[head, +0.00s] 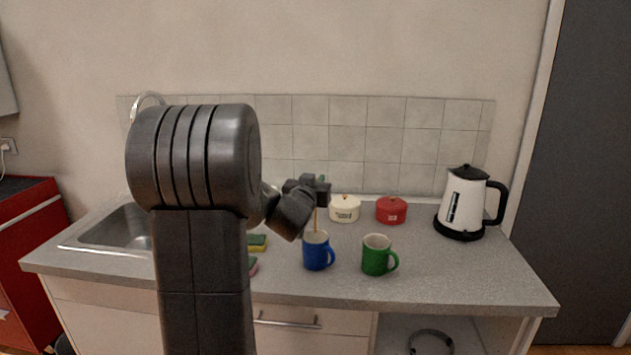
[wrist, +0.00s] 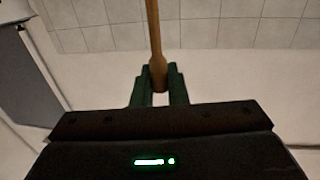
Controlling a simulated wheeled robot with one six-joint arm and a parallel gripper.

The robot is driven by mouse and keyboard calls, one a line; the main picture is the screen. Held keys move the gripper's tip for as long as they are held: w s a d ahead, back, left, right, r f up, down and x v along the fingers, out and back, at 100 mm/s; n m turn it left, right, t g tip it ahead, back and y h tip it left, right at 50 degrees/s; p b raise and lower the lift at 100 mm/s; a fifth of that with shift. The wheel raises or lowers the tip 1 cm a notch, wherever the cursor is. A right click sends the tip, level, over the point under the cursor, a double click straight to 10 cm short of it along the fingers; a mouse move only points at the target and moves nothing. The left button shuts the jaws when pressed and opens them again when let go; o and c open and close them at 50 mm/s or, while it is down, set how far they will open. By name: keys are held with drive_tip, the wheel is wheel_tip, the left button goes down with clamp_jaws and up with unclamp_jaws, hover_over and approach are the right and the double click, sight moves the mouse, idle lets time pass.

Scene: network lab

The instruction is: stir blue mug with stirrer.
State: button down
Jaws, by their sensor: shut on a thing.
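The blue mug (head: 317,255) stands upright on the counter, its handle to the right. The wooden stirrer (head: 315,217) reaches down from my gripper (head: 319,190) to the mug's mouth, and its lower end is hidden by the mug's wall. My gripper is above the mug, shut on the stirrer. In the wrist view my gripper (wrist: 160,80) has its green fingers closed around the thick part of the stirrer (wrist: 155,35); the mug is not seen there.
A green mug (head: 376,256) stands close to the right of the blue mug. A cream pot (head: 345,209), a red pot (head: 391,211) and a white kettle (head: 464,203) are behind. Sponges (head: 257,243) lie to the left, near the sink (head: 112,231). The counter's front right is clear.

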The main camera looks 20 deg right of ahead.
sight(315, 213)
drive_tip(key=shift+f+b, duration=3.9)
drive_tip(key=shift+f, duration=0.8)
drive_tip(key=shift+w+a, duration=0.1)
